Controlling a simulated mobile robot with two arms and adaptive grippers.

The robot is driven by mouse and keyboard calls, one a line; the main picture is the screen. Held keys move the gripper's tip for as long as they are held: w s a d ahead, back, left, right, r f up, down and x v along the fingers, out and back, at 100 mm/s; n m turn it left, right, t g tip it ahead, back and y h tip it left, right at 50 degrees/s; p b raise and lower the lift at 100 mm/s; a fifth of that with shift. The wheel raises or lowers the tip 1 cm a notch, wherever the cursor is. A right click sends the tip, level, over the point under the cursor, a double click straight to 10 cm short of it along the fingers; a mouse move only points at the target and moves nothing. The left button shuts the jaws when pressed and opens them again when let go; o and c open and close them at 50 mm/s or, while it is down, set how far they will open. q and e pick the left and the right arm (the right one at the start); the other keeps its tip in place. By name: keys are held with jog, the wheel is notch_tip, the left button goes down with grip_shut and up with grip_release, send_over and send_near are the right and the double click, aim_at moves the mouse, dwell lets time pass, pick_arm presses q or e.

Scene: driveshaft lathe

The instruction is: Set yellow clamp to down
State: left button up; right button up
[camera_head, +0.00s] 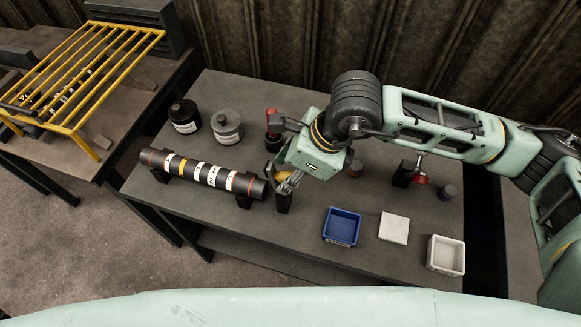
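The yellow clamp (283,176) is on the table beside the right end of the driveshaft. Only a small yellow part shows; my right gripper covers the rest, so its up or down position cannot be read. My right gripper (271,157) is over the clamp, with its fingers spread apart to the left of the wrist. Contact with the clamp cannot be made out. My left gripper is not in view.
The banded driveshaft (205,172) lies on supports on the table (220,215). Red clamps (273,117) (419,178) stand at the back and right. A blue bin (342,227), a white pad (393,228) and a white bin (445,255) are in front. A yellow rack (95,65) is at left.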

jog(key=shift+s, duration=0.1)
grip_shut()
dwell(0.3)
